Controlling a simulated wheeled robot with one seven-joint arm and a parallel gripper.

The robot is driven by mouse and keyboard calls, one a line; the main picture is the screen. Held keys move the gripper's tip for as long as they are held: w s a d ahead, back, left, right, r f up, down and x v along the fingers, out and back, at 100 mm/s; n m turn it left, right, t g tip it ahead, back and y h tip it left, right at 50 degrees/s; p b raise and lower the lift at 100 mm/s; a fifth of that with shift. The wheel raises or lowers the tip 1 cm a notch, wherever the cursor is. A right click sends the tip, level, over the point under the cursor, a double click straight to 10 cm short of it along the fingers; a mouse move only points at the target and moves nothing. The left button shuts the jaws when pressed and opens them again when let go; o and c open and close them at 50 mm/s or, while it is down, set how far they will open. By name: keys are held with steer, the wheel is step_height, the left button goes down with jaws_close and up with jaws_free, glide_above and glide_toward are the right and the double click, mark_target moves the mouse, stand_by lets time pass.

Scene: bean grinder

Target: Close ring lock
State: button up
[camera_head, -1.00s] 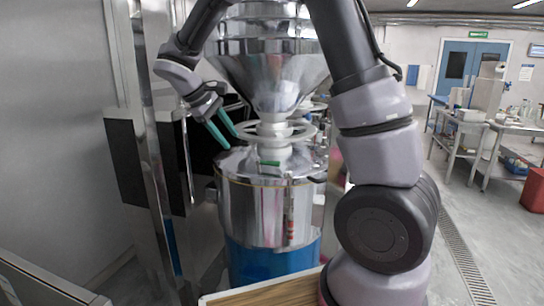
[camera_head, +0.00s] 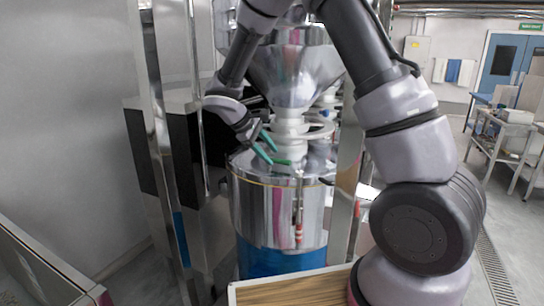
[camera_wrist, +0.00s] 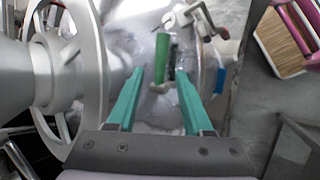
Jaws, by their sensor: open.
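The steel grinder drum (camera_head: 262,212) stands in the middle of the head view, with a thin ring along the edge of its lid. A small green handle (camera_head: 283,161) lies on the lid near the front; it shows in the wrist view (camera_wrist: 161,58) too. A metal latch-like part (camera_wrist: 190,16) shows beyond it in the wrist view. My gripper (camera_head: 272,153), with teal fingers, is open and empty just above the lid. In the wrist view the green handle appears between my fingertips (camera_wrist: 160,72). I cannot tell whether they touch it, nor whether the ring lock is open.
A white handwheel (camera_head: 322,132) circles the neck under the steel hopper (camera_head: 290,75), close beside my gripper. Steel posts (camera_head: 165,130) stand at the left. A wooden-topped box (camera_head: 290,291) is in front of the drum. Lab tables (camera_head: 512,140) stand far right.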

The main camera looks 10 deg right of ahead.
steer(key=shift+x, duration=0.85)
jaws_close()
steer(key=shift+a, duration=0.1)
stand_by(0.7)
